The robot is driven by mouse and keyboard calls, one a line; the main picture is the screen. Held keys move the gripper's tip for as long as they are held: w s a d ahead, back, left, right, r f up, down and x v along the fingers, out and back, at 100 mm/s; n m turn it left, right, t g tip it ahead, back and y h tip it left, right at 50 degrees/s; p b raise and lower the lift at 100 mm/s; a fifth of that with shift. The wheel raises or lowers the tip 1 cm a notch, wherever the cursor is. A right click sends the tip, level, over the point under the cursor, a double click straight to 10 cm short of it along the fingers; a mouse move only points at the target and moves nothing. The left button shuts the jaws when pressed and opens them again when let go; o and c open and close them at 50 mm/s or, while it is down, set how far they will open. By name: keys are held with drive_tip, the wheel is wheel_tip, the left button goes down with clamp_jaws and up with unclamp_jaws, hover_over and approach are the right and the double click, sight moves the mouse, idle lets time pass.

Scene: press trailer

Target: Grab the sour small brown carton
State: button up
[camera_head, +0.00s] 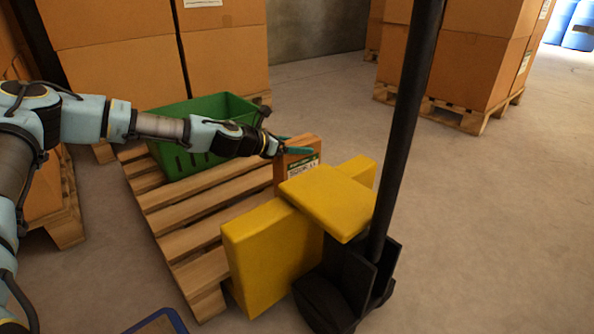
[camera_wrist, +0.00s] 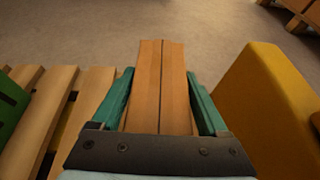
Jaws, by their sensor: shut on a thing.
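The small brown carton (camera_head: 297,163) stands upright on the wooden pallet, behind the yellow body of the pallet jack, with a green and white label on its front. Its lower part is hidden by the yellow body. My gripper (camera_head: 294,146) is at the top of the carton. In the wrist view the carton (camera_wrist: 160,85) lies between the two green fingers of my gripper (camera_wrist: 160,100), one on each side. The gripper is shut on the carton.
A green crate (camera_head: 183,158) stands on the pallet (camera_head: 163,216) left of the carton. The yellow pallet jack (camera_head: 258,262) and its black handle (camera_head: 408,110) stand close at the right. Stacked large boxes (camera_head: 110,68) are behind.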

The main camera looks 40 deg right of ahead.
clamp_jaws()
idle(0.3)
drive_tip(key=shift+r, duration=0.15)
